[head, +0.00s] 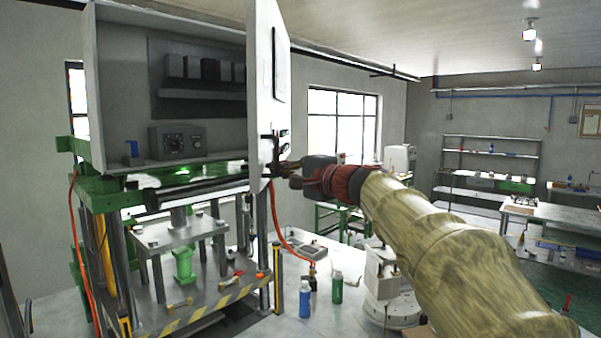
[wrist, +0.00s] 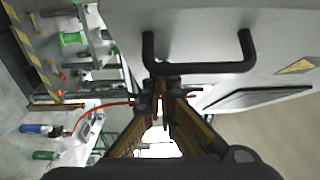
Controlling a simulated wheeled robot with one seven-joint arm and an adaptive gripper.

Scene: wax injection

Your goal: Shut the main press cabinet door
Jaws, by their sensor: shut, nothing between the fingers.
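The main press cabinet (head: 115,90) is a grey-white box on the green press frame, with its front open and its inside showing. Its door (head: 265,80) stands open at the cabinet's right side, seen nearly edge-on; its grey face fills the upper right of the wrist view (wrist: 215,25). A black bar handle (wrist: 200,68) is on that face. My gripper (wrist: 163,88) is shut and empty, its fingertips at the left part of the handle bar. I cannot tell whether they touch it. In the head view my gripper (head: 284,172) is beside the door's lower part.
Below the cabinet is the press (head: 180,235) with a striped base edge. A blue bottle (head: 305,298) and a green bottle (head: 337,287) stand on the table (head: 270,328). A red-orange hose (head: 277,220) hangs beneath the door. Shelves and benches stand far right.

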